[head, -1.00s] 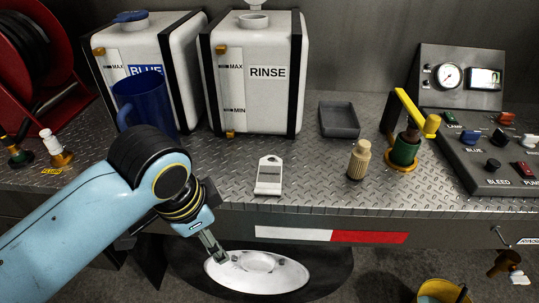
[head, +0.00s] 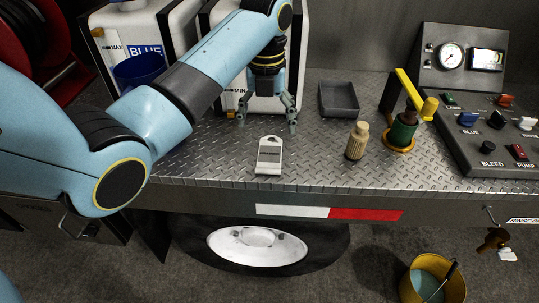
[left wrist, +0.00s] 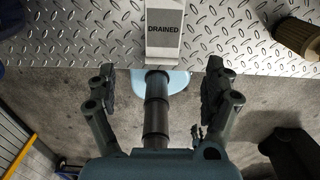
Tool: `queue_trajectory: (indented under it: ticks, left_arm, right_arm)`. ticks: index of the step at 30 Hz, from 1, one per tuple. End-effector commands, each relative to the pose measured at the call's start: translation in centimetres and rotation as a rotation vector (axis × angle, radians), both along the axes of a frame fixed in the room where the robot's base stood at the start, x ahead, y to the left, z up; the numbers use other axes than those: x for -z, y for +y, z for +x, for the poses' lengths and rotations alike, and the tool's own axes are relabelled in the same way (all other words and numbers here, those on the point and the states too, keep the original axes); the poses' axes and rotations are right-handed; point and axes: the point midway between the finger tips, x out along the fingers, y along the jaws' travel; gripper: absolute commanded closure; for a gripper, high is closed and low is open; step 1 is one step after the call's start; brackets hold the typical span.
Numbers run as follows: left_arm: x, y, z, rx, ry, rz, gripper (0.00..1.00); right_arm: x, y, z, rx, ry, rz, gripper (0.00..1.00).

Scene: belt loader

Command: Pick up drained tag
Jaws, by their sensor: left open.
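The drained tag (head: 268,158) is a pale tag with a holed tab, lying on the diamond-plate deck (head: 320,185) near its front edge. In the left wrist view the tag (left wrist: 164,48) reads DRAINED and lies beyond my fingers, roughly in line with the gap between them. My left gripper (head: 267,123) points down with its fingers spread, just behind the tag in the head view, empty and apart from it. It also shows open in the left wrist view (left wrist: 161,86).
A tan ribbed plug (head: 357,142) and a green valve with a yellow lever (head: 401,133) stand to the right. A dark tray (head: 339,101) sits behind. The RINSE tank (head: 295,60) and a blue jug (head: 138,70) are partly hidden by my arm.

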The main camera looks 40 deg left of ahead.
Motion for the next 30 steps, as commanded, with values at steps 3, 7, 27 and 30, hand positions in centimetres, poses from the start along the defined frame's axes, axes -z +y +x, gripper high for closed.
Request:
queue_trajectory:
  ticks: [3,7,27,30]
  left_arm:
    - [2.0,-0.1,-0.1,0.013,0.007,-0.002,0.15]
    - [4.0,0.0,0.0,0.011,0.004,0.000,0.15]
    - [10.2,-0.5,0.2,0.009,0.001,0.001,0.15]
    - [10.2,-0.5,0.2,0.009,0.000,0.000,0.15]
  right_arm:
    - [-0.2,-0.3,0.0,-0.002,0.000,-0.004,0.62]
    - [-0.3,-0.6,0.0,-0.002,0.000,-0.006,0.62]
    - [-0.9,-0.6,0.1,-0.002,-0.002,-0.007,0.62]
    - [-0.9,-0.6,0.1,-0.003,-0.002,-0.006,0.62]
